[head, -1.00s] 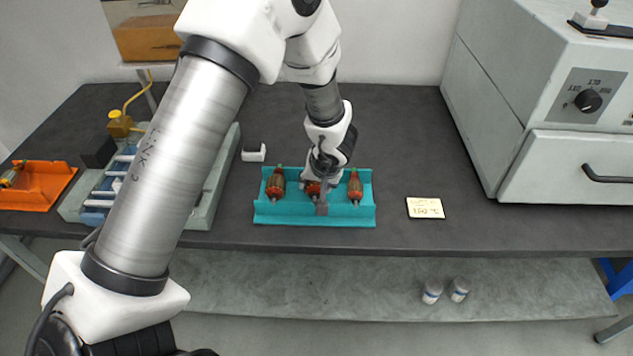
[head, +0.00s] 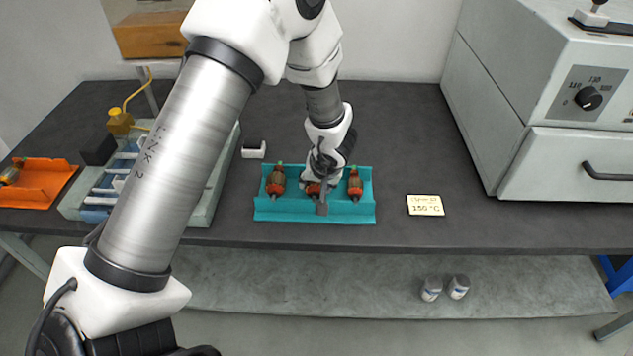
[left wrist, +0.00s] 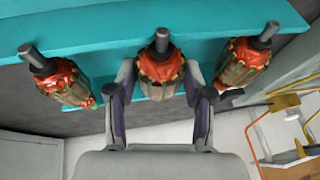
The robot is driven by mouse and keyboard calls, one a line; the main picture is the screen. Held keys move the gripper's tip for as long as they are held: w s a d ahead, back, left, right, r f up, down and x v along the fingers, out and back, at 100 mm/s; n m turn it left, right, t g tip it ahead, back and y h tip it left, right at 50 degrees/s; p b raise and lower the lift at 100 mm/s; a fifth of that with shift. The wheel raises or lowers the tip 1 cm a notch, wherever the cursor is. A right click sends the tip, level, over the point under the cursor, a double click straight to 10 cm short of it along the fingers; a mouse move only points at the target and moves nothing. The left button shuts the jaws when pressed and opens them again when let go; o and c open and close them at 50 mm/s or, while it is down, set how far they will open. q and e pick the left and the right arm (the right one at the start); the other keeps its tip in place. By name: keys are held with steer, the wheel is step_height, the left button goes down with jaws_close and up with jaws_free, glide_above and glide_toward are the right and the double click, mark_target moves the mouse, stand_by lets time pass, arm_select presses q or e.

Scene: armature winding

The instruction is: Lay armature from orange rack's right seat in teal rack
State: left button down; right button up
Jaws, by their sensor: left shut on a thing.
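The teal rack (head: 345,212) stands near the front edge of the bench. An armature (head: 275,182) lies in its left seat and another (head: 354,185) in its right seat. My left gripper (head: 318,186) is at the middle seat, shut on a third armature (head: 312,188), mostly hidden by the gripper in the head view. In the left wrist view this armature (left wrist: 160,65) sits between the fingers, level with its neighbours. I cannot tell whether it rests fully on the rack. The orange rack (head: 40,190) is at the far left, with part of an armature (head: 10,175) at its left side; its right part looks empty. My right gripper is not in view.
A grey-blue tray (head: 205,200) stands between the racks, partly behind my left arm. A small white block (head: 254,150) lies behind the teal rack. A 150 °C card (head: 425,205) and a large grey oven (head: 560,110) are to the right. The bench between is clear.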

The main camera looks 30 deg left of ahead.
arm_select(q)
steer(key=shift+c, duration=1.9)
jaws_free()
steer(key=shift+r, duration=0.1)
steer(key=v, duration=1.2)
